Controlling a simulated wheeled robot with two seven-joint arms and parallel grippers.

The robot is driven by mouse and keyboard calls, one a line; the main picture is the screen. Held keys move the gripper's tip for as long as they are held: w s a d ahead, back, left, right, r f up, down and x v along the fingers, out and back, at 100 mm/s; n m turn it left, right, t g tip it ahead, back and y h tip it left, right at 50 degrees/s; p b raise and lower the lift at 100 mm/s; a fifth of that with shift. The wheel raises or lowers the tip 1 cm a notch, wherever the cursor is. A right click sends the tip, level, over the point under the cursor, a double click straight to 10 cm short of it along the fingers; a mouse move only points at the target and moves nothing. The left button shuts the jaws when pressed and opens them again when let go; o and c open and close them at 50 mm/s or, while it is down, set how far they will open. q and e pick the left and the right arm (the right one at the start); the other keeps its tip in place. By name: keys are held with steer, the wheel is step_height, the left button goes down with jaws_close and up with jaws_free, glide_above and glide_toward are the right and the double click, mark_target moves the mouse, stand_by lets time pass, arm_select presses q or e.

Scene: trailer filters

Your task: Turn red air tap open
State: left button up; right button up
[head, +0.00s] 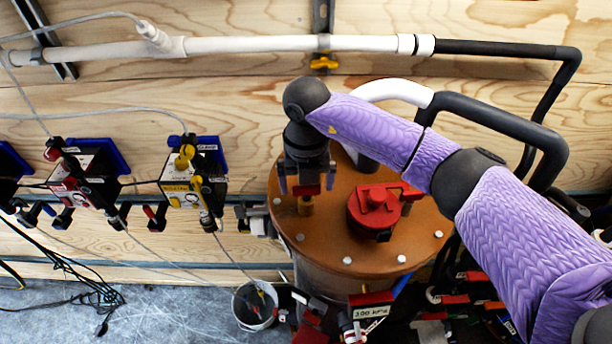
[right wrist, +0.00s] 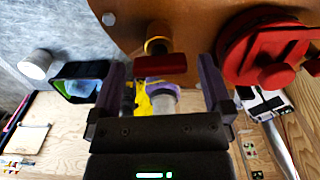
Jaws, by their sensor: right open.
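The red air tap is a small red bar handle (right wrist: 161,65) on a brass fitting (right wrist: 158,46) on the lid of a copper-brown tank (head: 340,226). In the head view the brass fitting (head: 306,207) shows just below my right gripper (head: 307,184), which partly hides the handle. My right gripper is open, one finger on each side of the handle. In the right wrist view a gap shows between each finger and the handle, and the open jaws (right wrist: 161,72) are around it. My left gripper is not in view.
A large red round knob (head: 375,207) stands on the lid, right of the tap. A white hose (head: 395,90) and thick black pipe (head: 500,120) run behind my right arm. A bucket (head: 254,306) and a 390 kPa label (head: 371,311) are below. Wall-mounted valve units (head: 193,180) stand left.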

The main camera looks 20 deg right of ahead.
steer(key=shift+f, duration=0.15)
steer(key=c, duration=1.1)
